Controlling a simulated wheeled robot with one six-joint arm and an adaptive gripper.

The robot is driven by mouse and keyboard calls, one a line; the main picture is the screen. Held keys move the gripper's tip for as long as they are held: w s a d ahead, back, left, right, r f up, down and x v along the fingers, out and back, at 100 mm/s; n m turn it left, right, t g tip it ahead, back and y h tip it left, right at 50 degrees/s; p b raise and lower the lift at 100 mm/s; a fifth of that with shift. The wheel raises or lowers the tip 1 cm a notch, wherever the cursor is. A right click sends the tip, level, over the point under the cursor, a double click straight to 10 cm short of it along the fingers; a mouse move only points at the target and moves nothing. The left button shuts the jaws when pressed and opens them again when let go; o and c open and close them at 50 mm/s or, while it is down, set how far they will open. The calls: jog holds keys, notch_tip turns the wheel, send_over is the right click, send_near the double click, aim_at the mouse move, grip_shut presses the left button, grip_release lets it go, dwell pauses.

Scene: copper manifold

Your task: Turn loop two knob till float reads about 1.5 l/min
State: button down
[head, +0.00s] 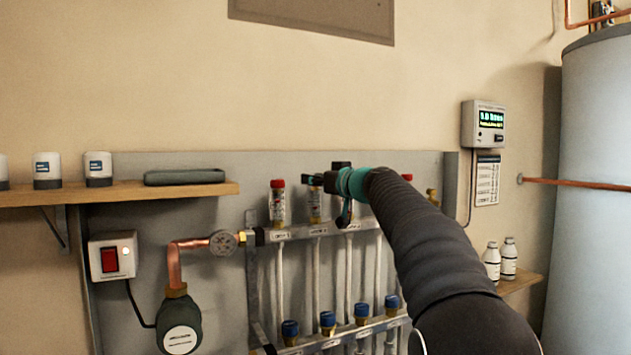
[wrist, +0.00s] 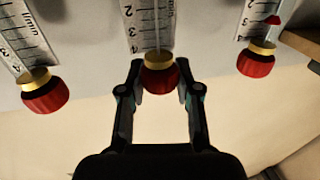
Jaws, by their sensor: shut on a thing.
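In the wrist view, the middle red knob (wrist: 160,80), with a brass collar, sits on the end of a clear scaled flow tube (wrist: 155,22). My gripper (wrist: 160,72) is shut on this knob, one finger at each side. In the head view, my gripper (head: 312,181) is at the second meter (head: 316,208) from the left on the upper manifold bar and hides its knob. The float in this tube cannot be made out. Red knobs stand apart on the neighbouring meters, at left (wrist: 45,96) and right (wrist: 256,65) in the wrist view.
The first meter's red knob (head: 278,184) stands close left of my gripper. A wooden shelf (head: 190,190) with jars is at left. A lit display box (head: 483,125) hangs at right; its text is too small to read surely. Blue-capped valves (head: 328,319) line the lower bar.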

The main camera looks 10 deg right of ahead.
jog(key=shift+n+g+y+b, duration=0.35)
jog(key=shift+n+g+y, duration=0.15)
jog(key=shift+y, duration=0.4)
jog(key=c, duration=0.8)
grip_release()
jog(key=v, duration=1.2)
